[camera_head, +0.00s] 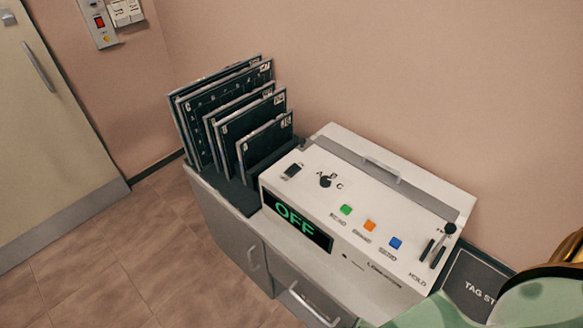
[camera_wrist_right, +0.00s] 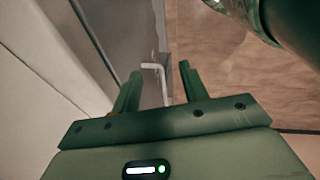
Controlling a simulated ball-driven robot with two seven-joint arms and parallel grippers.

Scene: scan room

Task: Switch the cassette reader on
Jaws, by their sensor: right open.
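The cassette reader (camera_head: 345,215) is a white box on a grey cabinet, and its dark front display reads OFF in green letters. On its top are a small dark switch (camera_head: 291,170) at the left end, a black knob (camera_head: 325,181) marked with letters, and green (camera_head: 346,209), orange (camera_head: 370,225) and blue (camera_head: 396,243) buttons. A black-knobbed lever (camera_head: 448,230) sits beside dark slots at the right end. My right gripper (camera_wrist_right: 160,70) is open and empty in the right wrist view, above a cabinet handle and the floor. My left gripper is in neither view.
Several dark cassettes (camera_head: 225,115) stand in a rack left of the reader. The cabinet (camera_head: 222,230) has metal handles (camera_head: 310,305). A dark tag panel (camera_head: 472,285) lies to the right. A wall switch panel (camera_head: 99,22) and door (camera_head: 40,130) are at left; the floor there is clear.

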